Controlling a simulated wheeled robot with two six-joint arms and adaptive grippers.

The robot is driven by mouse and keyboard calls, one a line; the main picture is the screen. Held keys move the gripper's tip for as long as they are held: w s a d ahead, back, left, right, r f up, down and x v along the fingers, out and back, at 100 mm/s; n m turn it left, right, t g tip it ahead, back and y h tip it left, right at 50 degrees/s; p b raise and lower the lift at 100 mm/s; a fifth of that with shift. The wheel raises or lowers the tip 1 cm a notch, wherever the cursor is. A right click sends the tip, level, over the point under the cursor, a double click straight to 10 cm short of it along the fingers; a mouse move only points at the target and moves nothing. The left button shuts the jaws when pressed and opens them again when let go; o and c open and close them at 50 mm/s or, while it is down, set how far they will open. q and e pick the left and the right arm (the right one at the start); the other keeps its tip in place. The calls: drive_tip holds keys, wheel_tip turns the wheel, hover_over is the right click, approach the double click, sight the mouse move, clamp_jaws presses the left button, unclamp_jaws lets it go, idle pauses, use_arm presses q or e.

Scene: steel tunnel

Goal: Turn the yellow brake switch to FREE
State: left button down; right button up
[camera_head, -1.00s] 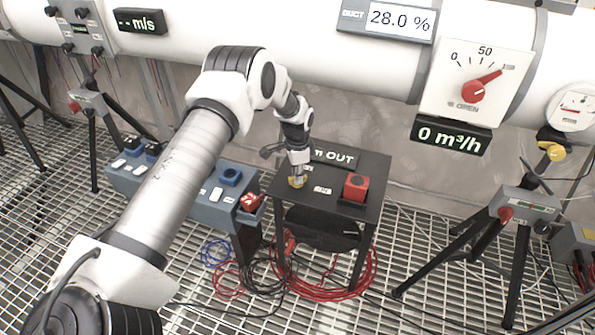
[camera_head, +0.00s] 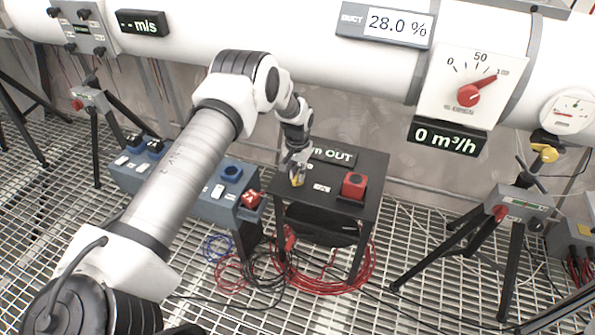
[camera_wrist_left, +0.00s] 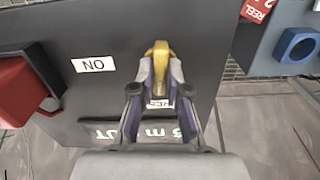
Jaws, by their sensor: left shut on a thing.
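The yellow brake switch (camera_head: 297,180) is on the left part of the top of a black table (camera_head: 322,213). My left gripper (camera_head: 296,173) points down at it. In the left wrist view the switch (camera_wrist_left: 160,50) is a yellow knob with its rounded end toward the top of the picture. My left gripper's fingertips (camera_wrist_left: 159,76) are on either side of it, shut on it. A small white label shows between the fingers, partly hidden and hard to read. A white label reading ON upside down (camera_wrist_left: 93,64) is beside the switch. My right gripper is not in view.
A red button box (camera_head: 354,186) stands on the table's right side. A display ending in OUT (camera_head: 334,156) is at its back. Cables (camera_head: 330,278) lie below.

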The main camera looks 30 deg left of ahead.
use_arm(q)
drive_tip(key=shift+n, duration=0.5)
drive_tip(key=shift+w, duration=0.1)
drive_tip(key=c, duration=1.2)
unclamp_jaws()
drive_tip(key=shift+o, duration=0.2)
drive_tip(key=shift+r, duration=0.15)
wheel_tip(320, 180, up, 7)
drive_tip(key=shift+r, duration=0.1)
